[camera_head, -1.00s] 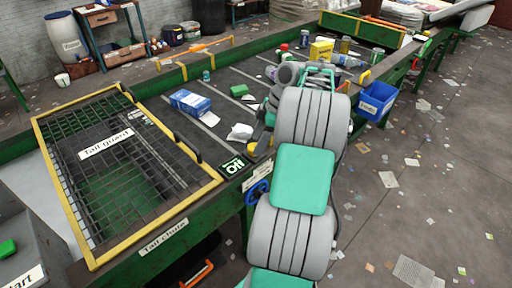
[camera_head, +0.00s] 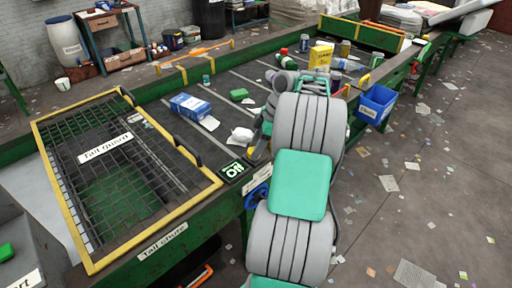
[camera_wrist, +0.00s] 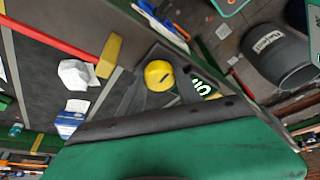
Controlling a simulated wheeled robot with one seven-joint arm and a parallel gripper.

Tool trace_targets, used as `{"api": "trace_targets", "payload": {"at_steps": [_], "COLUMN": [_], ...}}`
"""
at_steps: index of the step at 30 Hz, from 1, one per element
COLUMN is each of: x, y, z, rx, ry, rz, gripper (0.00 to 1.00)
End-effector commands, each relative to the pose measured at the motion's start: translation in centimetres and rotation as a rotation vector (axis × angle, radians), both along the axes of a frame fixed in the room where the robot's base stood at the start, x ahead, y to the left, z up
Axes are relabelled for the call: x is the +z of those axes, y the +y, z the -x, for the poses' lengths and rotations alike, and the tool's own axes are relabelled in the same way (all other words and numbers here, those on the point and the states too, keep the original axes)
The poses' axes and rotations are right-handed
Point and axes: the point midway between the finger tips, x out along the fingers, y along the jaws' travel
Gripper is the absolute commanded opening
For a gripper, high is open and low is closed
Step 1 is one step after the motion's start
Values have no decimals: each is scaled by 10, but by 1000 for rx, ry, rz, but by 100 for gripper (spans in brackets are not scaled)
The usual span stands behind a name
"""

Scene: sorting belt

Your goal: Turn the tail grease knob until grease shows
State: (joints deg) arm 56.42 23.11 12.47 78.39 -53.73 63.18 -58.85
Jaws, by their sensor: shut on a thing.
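In the wrist view a round yellow knob (camera_wrist: 158,75) sits between the dark fingers of my gripper (camera_wrist: 160,84). My gripper is shut on it. A dark sign with "Oil" in light letters (camera_wrist: 201,86) is just beside the fingers. In the head view the same sign (camera_head: 235,170) lies on the near belt frame, by the corner of the tail guard. My gripper (camera_head: 257,148) is low beside the sign there, mostly behind my arm, and the knob is hidden. I cannot make out any grease around the knob.
The mesh tail guard (camera_head: 80,220) with its yellow frame is at the left. A blue handwheel (camera_head: 257,195) is on the frame's near side. The belt (camera_head: 218,88) carries a blue-white box (camera_head: 190,107) and a crumpled white piece (camera_head: 242,136). A blue bin (camera_head: 377,104) hangs at the right.

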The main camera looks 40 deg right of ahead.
Motion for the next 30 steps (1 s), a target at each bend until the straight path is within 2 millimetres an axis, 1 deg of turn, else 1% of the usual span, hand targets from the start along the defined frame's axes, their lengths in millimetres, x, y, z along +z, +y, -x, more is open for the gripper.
{"api": "trace_targets", "payload": {"at_steps": [1,5,11,17,23,30], "x": [0,0,0,-1,-2,-3], "y": [0,0,0,0,1,2], "z": [0,0,0,0,1,2], "rx": [0,0,-11,-73,-204,-415], "ry": [0,0,-1,-2,-2,-3], "rz": [0,0,0,3,3,1], "gripper": [10,0,0,0,0,0]}}
